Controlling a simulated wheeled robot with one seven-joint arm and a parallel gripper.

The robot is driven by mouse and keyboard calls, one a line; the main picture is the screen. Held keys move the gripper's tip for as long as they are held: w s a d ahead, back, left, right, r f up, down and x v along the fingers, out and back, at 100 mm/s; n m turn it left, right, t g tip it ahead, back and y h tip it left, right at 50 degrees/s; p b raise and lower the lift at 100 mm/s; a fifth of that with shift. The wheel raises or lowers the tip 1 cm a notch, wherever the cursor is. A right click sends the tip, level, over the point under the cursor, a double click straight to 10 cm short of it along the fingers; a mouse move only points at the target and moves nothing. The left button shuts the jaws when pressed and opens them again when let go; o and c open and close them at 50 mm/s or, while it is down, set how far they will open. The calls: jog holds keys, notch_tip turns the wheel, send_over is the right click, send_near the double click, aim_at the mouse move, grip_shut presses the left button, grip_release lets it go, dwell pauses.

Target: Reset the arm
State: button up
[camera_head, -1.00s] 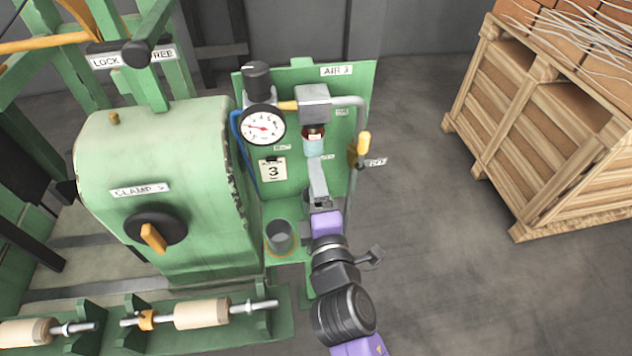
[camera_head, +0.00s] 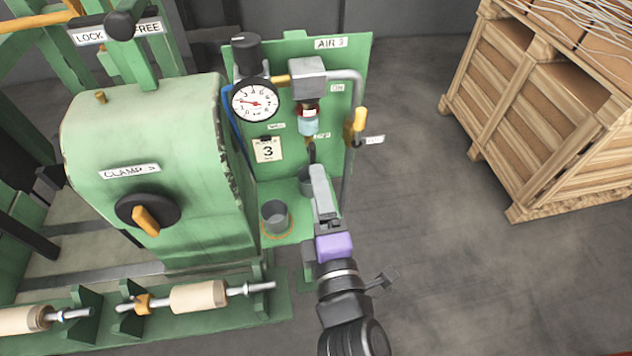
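My gripper (camera_head: 318,172) is in front of the green air panel (camera_head: 347,95), seen from behind and above, so its fingertips are mostly hidden. I cannot tell whether it is open or shut. A grey cup-like thing (camera_head: 304,182) shows partly behind its left side, below the filter bowl (camera_head: 308,122). I cannot tell whether the gripper touches it. Another grey cup (camera_head: 275,216) stands upright on an orange ring on the green shelf, left of the gripper and apart from it.
The panel carries a pressure gauge (camera_head: 255,102), a pipe and a yellow-handled valve (camera_head: 359,122). The green machine (camera_head: 150,110) with its clamp knob (camera_head: 147,216) stands left. Wooden crates (camera_head: 540,120) stand right. The floor between is clear.

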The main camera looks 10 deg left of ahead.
jog(key=shift+s, duration=0.1)
dwell(0.5)
jog(key=s+d+f+m+g+h+b, duration=0.1)
jog(key=s+d+f+m, duration=0.3)
jog(key=s+d+m, duration=0.6)
jog(key=s+d+f+m+g+h+b, duration=0.1)
jog(key=s+d+f+m+h+b, duration=0.2)
jog(key=s+d+m, duration=0.8)
jog(key=s+d+f+h, duration=0.1)
jog(key=s+d, duration=0.1)
jog(key=s, duration=0.7)
jog(key=shift+s+g, duration=0.3)
jog(key=shift+s, duration=0.05)
